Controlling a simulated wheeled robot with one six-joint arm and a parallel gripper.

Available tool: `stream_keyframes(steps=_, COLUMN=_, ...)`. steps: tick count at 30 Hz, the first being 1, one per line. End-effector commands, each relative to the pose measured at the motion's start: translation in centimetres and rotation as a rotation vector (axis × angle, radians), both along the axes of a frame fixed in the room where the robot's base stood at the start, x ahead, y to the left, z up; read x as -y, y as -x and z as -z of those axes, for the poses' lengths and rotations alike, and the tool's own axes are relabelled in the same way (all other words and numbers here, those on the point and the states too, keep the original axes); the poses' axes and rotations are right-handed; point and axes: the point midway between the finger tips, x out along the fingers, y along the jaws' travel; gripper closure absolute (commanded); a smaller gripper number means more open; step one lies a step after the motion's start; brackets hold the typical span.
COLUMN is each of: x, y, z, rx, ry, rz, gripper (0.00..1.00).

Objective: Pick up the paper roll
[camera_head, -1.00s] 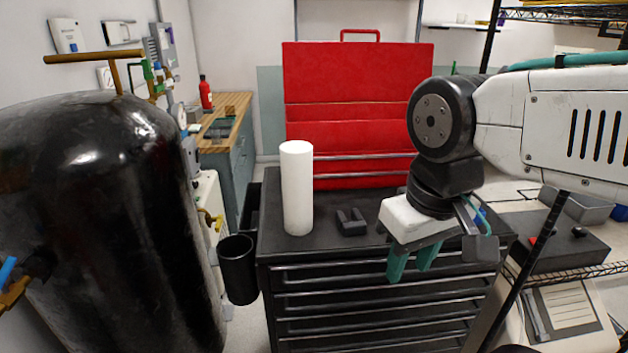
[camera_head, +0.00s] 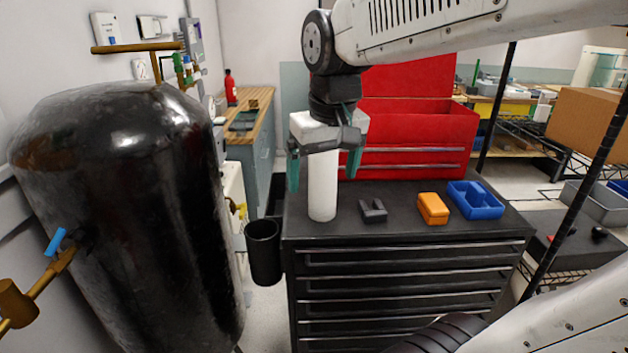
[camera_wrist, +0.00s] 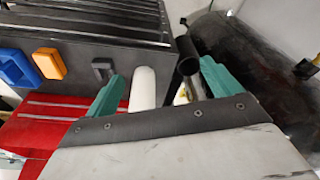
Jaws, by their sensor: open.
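The white paper roll (camera_head: 322,190) stands upright on the left part of the black tool cabinet's top (camera_head: 400,226). Its upper end is hidden behind my gripper (camera_head: 323,178) in the head view. My gripper is open, with its green fingers pointing down on the left and right of the roll's upper part. In the wrist view the roll (camera_wrist: 143,88) shows between the two fingers of my gripper (camera_wrist: 163,80), closer to the left finger. I cannot tell whether either finger touches it.
A dark grey holder (camera_head: 373,211), an orange block (camera_head: 433,208) and a blue bin (camera_head: 476,200) are on the cabinet top, right of the roll. A red toolbox (camera_head: 420,125) stands behind. A black cup (camera_head: 263,250) hangs at the cabinet's left side, near a large black tank (camera_head: 125,200).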

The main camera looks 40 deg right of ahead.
Motion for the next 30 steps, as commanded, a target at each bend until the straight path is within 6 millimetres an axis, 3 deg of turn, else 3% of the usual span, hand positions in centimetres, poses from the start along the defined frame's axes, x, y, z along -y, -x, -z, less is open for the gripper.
stream_keyframes(steps=1, x=1.8, y=-2.7, z=-0.5, rx=0.008, ry=0.002, rz=0.043, gripper=0.10)
stream_keyframes(steps=3, x=4.1, y=-5.9, z=-1.1, rx=0.027, ry=0.005, rz=0.091, gripper=0.10)
stream_keyframes(steps=6, x=7.2, y=-9.5, z=-1.6, rx=0.050, ry=0.011, rz=0.149, gripper=0.10)
stream_keyframes(steps=9, x=9.4, y=-11.8, z=-1.8, rx=0.068, ry=0.016, rz=0.186, gripper=0.10)
stream_keyframes(steps=16, x=11.2, y=-13.7, z=-1.1, rx=0.081, ry=0.020, rz=0.211, gripper=0.10)
stream_keyframes(steps=30, x=11.6, y=-15.5, z=4.8, rx=0.078, ry=0.020, rz=0.209, gripper=0.10)
